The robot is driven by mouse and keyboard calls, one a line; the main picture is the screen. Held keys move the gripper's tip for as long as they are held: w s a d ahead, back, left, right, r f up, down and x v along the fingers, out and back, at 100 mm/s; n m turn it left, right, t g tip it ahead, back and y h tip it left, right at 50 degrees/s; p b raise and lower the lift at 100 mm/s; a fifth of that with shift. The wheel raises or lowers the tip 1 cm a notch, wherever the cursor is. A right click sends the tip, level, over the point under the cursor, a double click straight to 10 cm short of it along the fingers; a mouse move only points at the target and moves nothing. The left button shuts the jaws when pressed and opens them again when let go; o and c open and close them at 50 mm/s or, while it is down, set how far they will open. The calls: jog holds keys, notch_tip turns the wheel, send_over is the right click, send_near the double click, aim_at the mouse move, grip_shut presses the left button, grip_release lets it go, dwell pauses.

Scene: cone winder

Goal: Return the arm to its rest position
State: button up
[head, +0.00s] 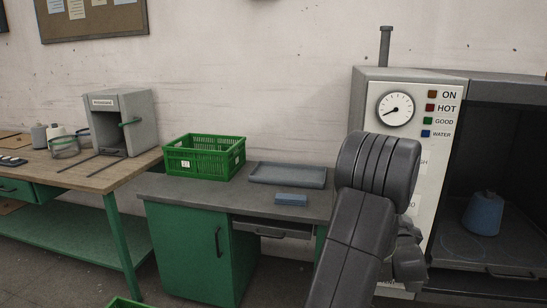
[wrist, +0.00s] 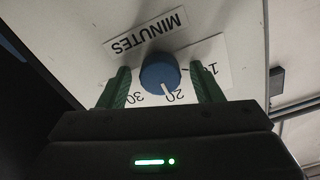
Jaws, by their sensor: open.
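In the wrist view my gripper (wrist: 160,68) is open, with one green finger on each side of a blue timer knob (wrist: 160,73). Gaps show between the knob and both fingers, and nothing is held. The knob's white pointer is close to the 20 mark on a panel labelled MINUTES (wrist: 146,32), which appears upside down. In the head view my arm (head: 365,220) reaches up in front of the grey machine (head: 415,85). My fingers and the knob are hidden there behind the arm.
The machine has a gauge (head: 396,109) and a dark open chamber holding a blue cone (head: 484,214). To the left, a green-based desk (head: 180,190) carries a green crate (head: 204,157), a blue-grey tray (head: 288,175) and a blue block (head: 291,199). A wooden workbench (head: 85,180) stands further left.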

jog(key=s+a+n+b, duration=0.1)
jog(key=s+a, duration=0.1)
jog(key=s, duration=0.6)
jog(key=shift+s, duration=0.15)
jog(key=shift+r, duration=0.1)
